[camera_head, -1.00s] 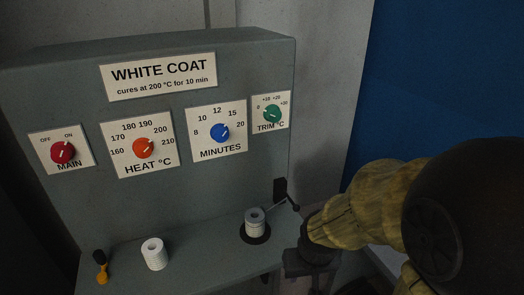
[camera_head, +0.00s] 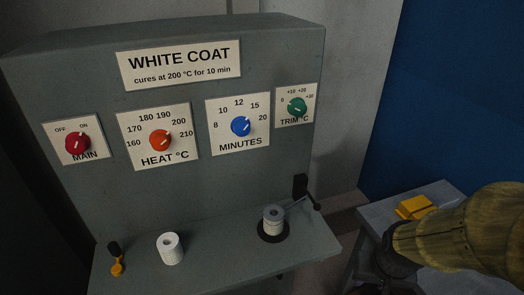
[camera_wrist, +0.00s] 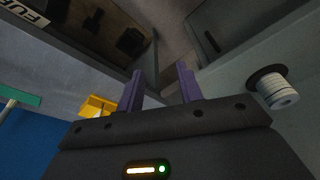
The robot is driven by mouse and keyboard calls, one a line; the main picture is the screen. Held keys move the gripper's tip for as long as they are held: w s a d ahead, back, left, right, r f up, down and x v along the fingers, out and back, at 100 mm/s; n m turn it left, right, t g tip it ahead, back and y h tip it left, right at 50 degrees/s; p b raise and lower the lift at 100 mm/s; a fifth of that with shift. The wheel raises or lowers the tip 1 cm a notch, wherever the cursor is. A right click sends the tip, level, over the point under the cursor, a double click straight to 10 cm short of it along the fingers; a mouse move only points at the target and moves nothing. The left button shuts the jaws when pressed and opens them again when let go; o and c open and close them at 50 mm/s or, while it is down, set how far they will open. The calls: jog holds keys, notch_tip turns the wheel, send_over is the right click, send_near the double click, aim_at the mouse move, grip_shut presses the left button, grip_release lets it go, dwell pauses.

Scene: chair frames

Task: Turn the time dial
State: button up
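The time dial is a blue round knob (camera_head: 241,126) with a white mark, on the white MINUTES plate (camera_head: 224,140) of a grey panel. The plate reads 8, 10, 12, 15 and 20. The mark leans up and right, toward the 15 to 20 side; its exact setting is too small to tell. My gripper (camera_wrist: 158,82) is open and empty in the wrist view, with two purple fingers apart. In the head view my arm is at the lower right, away from the dial; my fingers cannot be made out there.
Beside it are the red MAIN knob (camera_head: 77,143), orange HEAT knob (camera_head: 160,139) and green TRIM knob (camera_head: 297,107). The shelf below holds a white spool (camera_head: 171,248), another spool (camera_head: 273,220) by a black lever, and a yellow-black item (camera_head: 117,262). A yellow block (camera_head: 413,208) lies on a side table.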

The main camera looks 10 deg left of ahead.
jog(key=shift+o, duration=1.8)
jog(key=shift+w+a+r, duration=0.1)
jog(key=shift+w+a, duration=0.1)
jog(key=shift+w, duration=0.1)
jog(key=w+a+r+n+t+y+p, duration=0.2)
jog(key=w+a+r+t, duration=0.25)
jog(key=w+a, duration=0.35)
jog(key=w+a+r+n+t+y+p, duration=0.1)
jog(key=w+a+r+n+t+y, duration=0.1)
jog(key=a+r, duration=0.6)
jog(key=w+a+r+n+t+y, duration=0.1)
jog(key=a+r+n+t+y, duration=0.1)
jog(key=a+r+t+y, duration=0.3)
jog(key=a+r+t, duration=0.1)
jog(key=a+r, duration=0.2)
jog(key=a, duration=0.4)
jog(key=shift+w+a+r+y+p, duration=0.15)
jog(key=shift+w+a+y+p, duration=0.15)
jog(key=shift+w+p, duration=0.1)
